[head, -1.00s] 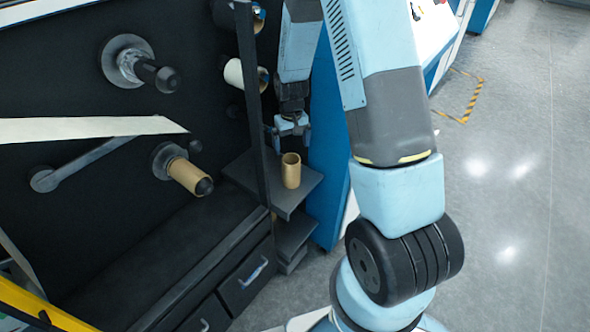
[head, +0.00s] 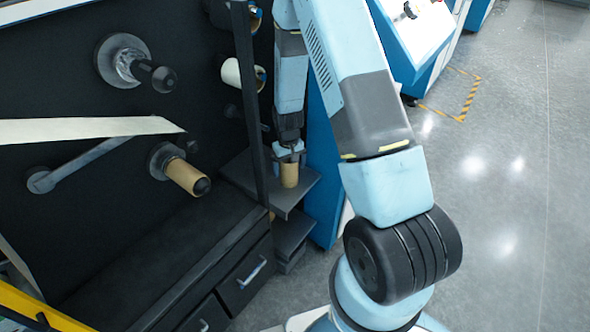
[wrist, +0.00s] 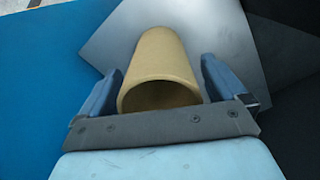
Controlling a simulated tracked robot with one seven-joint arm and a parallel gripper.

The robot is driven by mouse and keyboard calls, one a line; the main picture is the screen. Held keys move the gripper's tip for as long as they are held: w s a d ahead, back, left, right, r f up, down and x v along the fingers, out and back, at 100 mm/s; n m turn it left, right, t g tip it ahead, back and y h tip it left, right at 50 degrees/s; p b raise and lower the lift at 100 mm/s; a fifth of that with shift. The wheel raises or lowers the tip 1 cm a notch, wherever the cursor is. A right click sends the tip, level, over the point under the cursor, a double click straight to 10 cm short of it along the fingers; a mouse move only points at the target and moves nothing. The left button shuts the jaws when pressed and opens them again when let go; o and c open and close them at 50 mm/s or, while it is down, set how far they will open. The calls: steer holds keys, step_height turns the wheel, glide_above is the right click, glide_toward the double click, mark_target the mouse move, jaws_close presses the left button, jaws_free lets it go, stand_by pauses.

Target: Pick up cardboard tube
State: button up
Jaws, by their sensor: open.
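The cardboard tube (head: 289,175) is short, tan and hollow. It stands upright on a small grey shelf (head: 306,189) beside the black machine. My gripper (head: 288,152) is right above it, pointing down, and hides the tube's top in the head view. In the wrist view the tube (wrist: 160,72) lies between the two blue fingers of my gripper (wrist: 160,92), its open end facing the camera.
Another brown tube (head: 186,177) sits on a spindle of the machine to the left. A dark vertical post (head: 247,100) stands just left of my gripper. A blue panel (head: 325,180) is close on the right. A lower shelf (head: 291,236) is below.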

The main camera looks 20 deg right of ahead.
steer(key=shift+f, duration=0.65)
steer(key=c, duration=1.1)
